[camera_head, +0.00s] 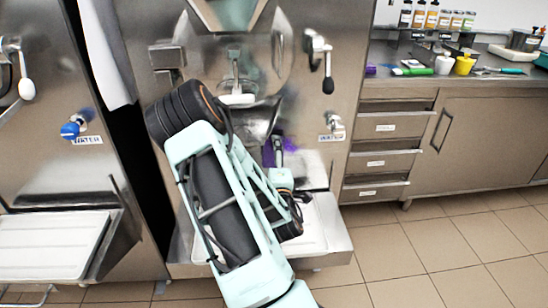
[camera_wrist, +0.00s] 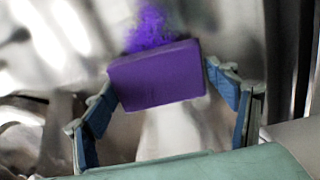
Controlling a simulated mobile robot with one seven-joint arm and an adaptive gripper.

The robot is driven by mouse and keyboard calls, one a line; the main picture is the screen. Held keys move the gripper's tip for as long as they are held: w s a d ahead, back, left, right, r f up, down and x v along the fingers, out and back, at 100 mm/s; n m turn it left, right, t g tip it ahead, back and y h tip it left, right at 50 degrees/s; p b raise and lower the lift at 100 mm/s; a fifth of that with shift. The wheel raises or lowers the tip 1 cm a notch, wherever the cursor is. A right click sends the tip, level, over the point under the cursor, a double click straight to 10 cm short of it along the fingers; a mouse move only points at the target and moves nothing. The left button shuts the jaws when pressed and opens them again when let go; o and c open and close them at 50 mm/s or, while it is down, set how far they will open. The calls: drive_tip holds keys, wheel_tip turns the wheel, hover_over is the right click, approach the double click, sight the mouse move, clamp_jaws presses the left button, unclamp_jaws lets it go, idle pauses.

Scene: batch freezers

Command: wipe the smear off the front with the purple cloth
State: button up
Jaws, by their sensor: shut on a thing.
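The purple cloth (camera_wrist: 157,78) is a folded, block-like pad held between the two blue-padded fingers of my gripper (camera_wrist: 160,82) in the wrist view. A fuzzy purple smear (camera_wrist: 148,28) shows on the shiny metal front just beyond the cloth's top edge. In the head view my gripper (camera_head: 278,148) is at the steel freezer front (camera_head: 300,100), below the outlet, with purple showing around its tip. My arm hides much of this area. I cannot tell whether the cloth touches the metal.
A lever with a black knob (camera_head: 328,85) and a water tap (camera_head: 335,125) stick out right of my gripper. A drip tray (camera_head: 318,225) lies below. A second freezer (camera_head: 50,150) stands left. A counter (camera_head: 400,83) with bottles and cups is at the right.

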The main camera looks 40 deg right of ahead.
sight(305, 145)
drive_tip(key=shift+x, duration=0.95)
drive_tip(key=shift+s+d+b, duration=0.4)
drive_tip(key=shift+s+d, duration=0.05)
drive_tip(key=shift+d, duration=0.15)
drive_tip(key=shift+s+d+b, duration=0.35)
drive_tip(key=shift+s+d, duration=0.05)
drive_tip(key=shift+d, duration=0.25)
drive_tip(key=shift+s+d+b, duration=0.25)
drive_tip(key=shift+s+d, duration=0.1)
drive_tip(key=shift+d, duration=0.3)
drive_tip(key=shift+s+d+b, duration=0.2)
drive_tip(key=shift+s+d, duration=0.2)
drive_tip(key=shift+d, duration=0.25)
drive_tip(key=shift+s+d+b, duration=0.25)
drive_tip(key=shift+s+d, duration=0.1)
drive_tip(key=shift+d, duration=0.3)
drive_tip(key=shift+s+d+b, duration=0.35)
drive_tip(key=shift+s+d, duration=0.1)
drive_tip(key=shift+d, duration=0.25)
drive_tip(key=shift+s+d+b, duration=0.3)
drive_tip(key=shift+s+d, duration=0.1)
drive_tip(key=shift+d, duration=0.3)
drive_tip(key=shift+w, duration=0.1)
